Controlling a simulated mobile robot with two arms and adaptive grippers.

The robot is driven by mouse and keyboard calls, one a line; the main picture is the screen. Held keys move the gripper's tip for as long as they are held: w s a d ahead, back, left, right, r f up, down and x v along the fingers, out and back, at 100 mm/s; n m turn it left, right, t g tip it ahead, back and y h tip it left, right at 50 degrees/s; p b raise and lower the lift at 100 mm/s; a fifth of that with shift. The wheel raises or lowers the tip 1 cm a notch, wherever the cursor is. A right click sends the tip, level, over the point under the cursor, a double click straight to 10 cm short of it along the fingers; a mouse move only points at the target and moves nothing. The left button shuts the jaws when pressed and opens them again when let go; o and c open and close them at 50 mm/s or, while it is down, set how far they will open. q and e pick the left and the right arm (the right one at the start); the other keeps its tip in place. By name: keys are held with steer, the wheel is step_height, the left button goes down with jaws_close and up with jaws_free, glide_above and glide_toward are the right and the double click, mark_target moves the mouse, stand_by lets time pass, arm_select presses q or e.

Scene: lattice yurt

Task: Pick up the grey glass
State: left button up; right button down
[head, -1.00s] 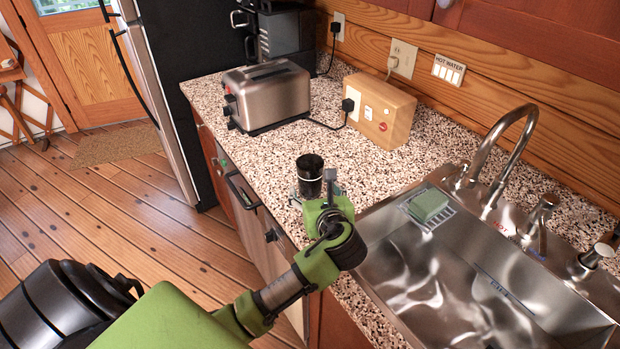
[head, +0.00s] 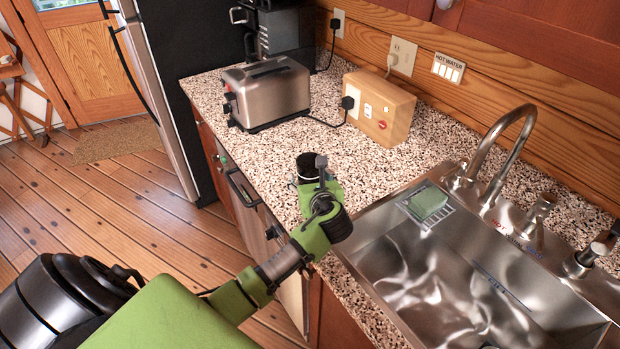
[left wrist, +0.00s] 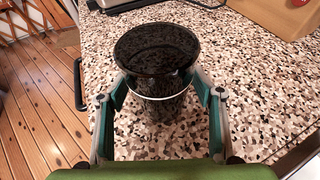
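The grey glass (head: 307,167) is dark and see-through. It stands upright on the speckled counter near its front edge. My left gripper (head: 319,186) reaches it from the front and hides its lower part in the head view. In the left wrist view the glass (left wrist: 157,55) stands between the two fingers of my left gripper (left wrist: 160,84), one on each side. The fingers are spread about as wide as the glass, with little or no gap at its sides; firm contact is not clear. My right gripper is not in view.
A steel sink (head: 385,255) with a green sponge (head: 428,202) and a tap lies to the right. A toaster (head: 265,92) and a wooden box (head: 380,108) stand farther back. The counter (head: 255,155) around the glass is mostly clear.

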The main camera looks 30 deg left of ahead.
mark_target(308, 164)
arm_select(q)
steer(key=c, duration=0.9)
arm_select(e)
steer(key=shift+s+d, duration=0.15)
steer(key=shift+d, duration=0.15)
arm_select(q)
steer(key=shift+r, duration=0.1)
steer(key=shift+r, duration=0.25)
step_height(308, 164, up, 3)
steer(key=shift+f+b, duration=0.15)
steer(key=shift+b, duration=0.3)
steer(key=s+r, duration=0.9)
steer(key=s, duration=0.5)
steer(key=shift+r+b, duration=0.3)
steer(key=shift+b, duration=0.1)
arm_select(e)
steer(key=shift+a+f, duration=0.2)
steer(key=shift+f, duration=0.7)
